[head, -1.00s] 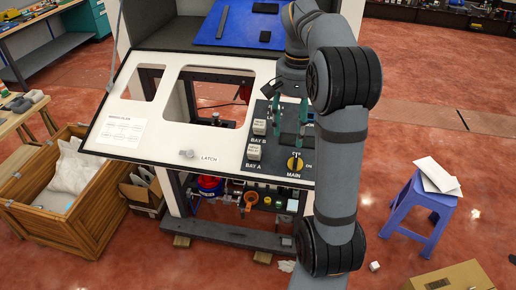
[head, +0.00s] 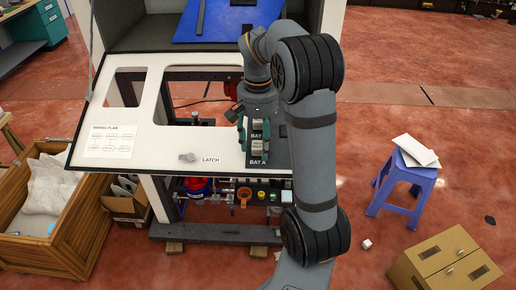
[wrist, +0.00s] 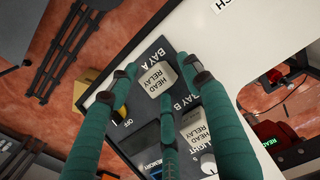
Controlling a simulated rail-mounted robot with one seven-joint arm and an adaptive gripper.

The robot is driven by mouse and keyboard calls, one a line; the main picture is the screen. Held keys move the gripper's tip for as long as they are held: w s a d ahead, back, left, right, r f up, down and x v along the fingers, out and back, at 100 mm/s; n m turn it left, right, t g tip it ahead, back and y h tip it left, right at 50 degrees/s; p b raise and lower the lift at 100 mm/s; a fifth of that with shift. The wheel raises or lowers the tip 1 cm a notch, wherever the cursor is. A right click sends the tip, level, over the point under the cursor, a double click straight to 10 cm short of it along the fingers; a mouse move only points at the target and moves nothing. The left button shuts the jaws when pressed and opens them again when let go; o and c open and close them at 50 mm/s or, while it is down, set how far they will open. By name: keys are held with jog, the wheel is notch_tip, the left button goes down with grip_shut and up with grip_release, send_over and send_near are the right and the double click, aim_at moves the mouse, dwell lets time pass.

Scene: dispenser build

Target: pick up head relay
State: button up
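Two pale, square relays, both marked HEAD RELAY, stand on the dark strip of the panel. One is by the BAY A label (head: 258,162), and this relay (wrist: 158,80) lies between my fingertips in the wrist view. The other relay (wrist: 194,128), by BAY B, sits close beside it and partly behind my fingers. My gripper (wrist: 157,69) has green fingers with dark tips. It is open, spread around the BAY A relay, with a third finger between the relays. Whether any tip touches is unclear. In the head view my gripper (head: 254,130) is over the relay strip.
The white panel (head: 175,150) carries a LATCH knob (head: 187,157) and a wiring plan. My arm hides the panel's right side. A wooden crate (head: 40,245) is at left. A blue stool (head: 405,185) and a cardboard box (head: 445,260) are at right.

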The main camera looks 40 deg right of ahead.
jog(key=shift+d, duration=0.1)
jog(key=shift+c, duration=1.2)
jog(key=c, duration=0.6)
jog(key=shift+r, duration=0.1)
jog(key=shift+w+r, duration=0.1)
jog(key=shift+r, duration=0.3)
jog(key=shift+c, duration=1.3)
jog(key=r, duration=0.2)
jog(key=d+r, duration=0.1)
jog(key=shift+s+r, duration=0.2)
jog(key=shift+r, duration=0.2)
jog(key=shift+s+d+r+p, duration=0.3)
jog(key=shift+s+d+r, duration=0.3)
jog(key=shift+d+r, duration=0.8)
jog(key=shift+s+d+r+p, duration=0.3)
jog(key=shift+s+d+r, duration=0.35)
jog(key=shift+d, duration=1.3)
jog(key=shift+s+d+r+p, duration=0.3)
jog(key=shift+s+d+r, duration=0.25)
jog(key=shift+d+r, duration=0.85)
jog(key=shift+d+f, duration=0.25)
jog(key=shift+f, duration=0.05)
